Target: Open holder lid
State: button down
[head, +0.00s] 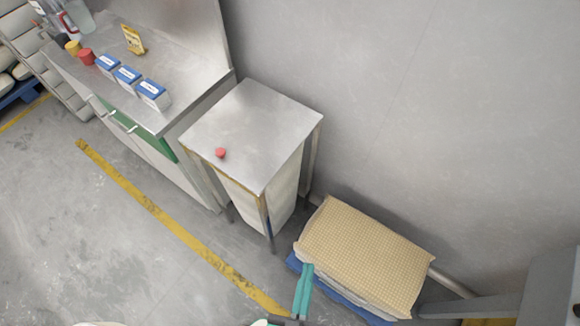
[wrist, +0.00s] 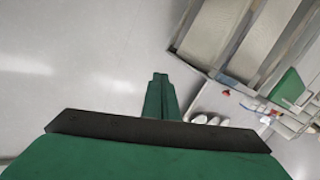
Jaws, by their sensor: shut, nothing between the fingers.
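A metal stand with a flat square metal top (head: 252,125) is in the middle of the head view, against the wall. A small red knob (head: 221,153) sits near the front edge of this top. The top lies flat and looks shut over a white bag (head: 285,190) hanging between the legs; I take it as the holder lid. My gripper (head: 303,290), with green fingers, is at the bottom of the head view, well apart from the stand, beside the stacked sacks. In the wrist view my gripper (wrist: 160,85) is shut and empty.
A stack of sacks (head: 365,255) lies right of the stand. A metal counter (head: 165,70) on the left bears blue-and-white boxes (head: 128,75), a red cup (head: 86,57) and a yellow sign (head: 133,40). The floor before the stand, with a yellow line (head: 165,220), is clear.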

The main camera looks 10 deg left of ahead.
jog(key=w+a+f+m+g+y, duration=0.2)
jog(key=w+f+m+g+y, duration=0.25)
jog(key=w+m+y, duration=0.7)
jog(key=w+a+f+m+g+y, duration=0.1)
jog(key=w+f+m+g+y, duration=0.45)
jog(key=w+m, duration=0.85)
jog(key=w+a+r+y, duration=0.2)
jog(key=a+r, duration=0.3)
jog(key=a, duration=0.4)
jog(key=shift+w+r+t, duration=0.25)
jog(key=shift+w+t, duration=0.15)
jog(key=shift+w, duration=0.15)
jog(key=shift+a+m, duration=0.15)
jog(key=shift+m, duration=0.1)
